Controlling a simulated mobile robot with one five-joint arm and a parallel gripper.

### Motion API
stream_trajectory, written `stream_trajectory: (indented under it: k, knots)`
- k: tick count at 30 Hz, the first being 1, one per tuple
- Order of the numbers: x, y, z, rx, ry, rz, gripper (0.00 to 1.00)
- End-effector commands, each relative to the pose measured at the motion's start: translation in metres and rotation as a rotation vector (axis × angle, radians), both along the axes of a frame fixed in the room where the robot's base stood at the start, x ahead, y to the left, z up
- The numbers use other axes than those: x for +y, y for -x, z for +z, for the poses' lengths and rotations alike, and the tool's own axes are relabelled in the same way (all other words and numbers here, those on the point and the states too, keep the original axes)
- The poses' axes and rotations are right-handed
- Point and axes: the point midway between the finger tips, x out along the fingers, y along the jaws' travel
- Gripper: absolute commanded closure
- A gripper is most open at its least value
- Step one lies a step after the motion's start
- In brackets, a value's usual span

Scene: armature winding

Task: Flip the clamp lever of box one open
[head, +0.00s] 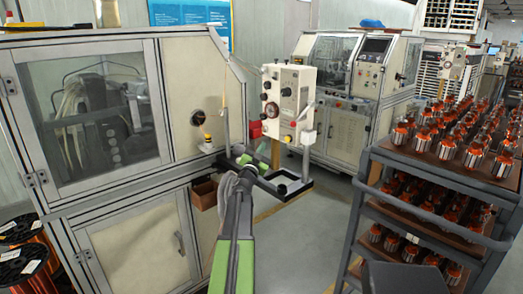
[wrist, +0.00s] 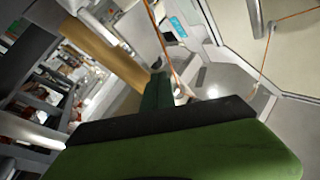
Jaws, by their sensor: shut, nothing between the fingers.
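My arm rises from the bottom centre of the head view, and my gripper (head: 246,160) is at its far end, in front of the left machine. The fingers are small and partly merge with a dark bracket (head: 296,187) there. In the wrist view my gripper (wrist: 157,92) shows as a narrow dark green shape beyond a wide green part. It appears shut and empty. A pale control box (head: 289,101) with knobs and a dial stands beyond my gripper, apart from it. No label marks box one, and I cannot make out its clamp lever.
A framed machine (head: 172,95) with a window fills the left. A rack (head: 424,166) of orange and silver armatures stands at the right. A brown carton (head: 203,193) sits low by the machine. Grey floor (head: 310,232) is clear between machine and rack.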

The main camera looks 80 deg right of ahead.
Motion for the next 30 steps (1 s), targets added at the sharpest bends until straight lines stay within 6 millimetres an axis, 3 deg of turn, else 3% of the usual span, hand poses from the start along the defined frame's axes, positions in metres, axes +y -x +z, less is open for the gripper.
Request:
stream_trajectory:
  k: [11, 15, 17, 24, 30]
  knots:
    - [0.01, 0.0, 0.01, 0.0, 0.0, 0.002, 1.0]
    - [0.036, 0.004, 0.033, 0.0, 0.0, 0.005, 1.0]
    - [0.054, 0.004, 0.025, -0.001, 0.0, 0.005, 1.0]
    - [0.11, -0.001, 0.025, 0.0, 0.0, 0.002, 1.0]
    - [0.13, -0.007, 0.025, -0.001, 0.001, 0.004, 1.0]
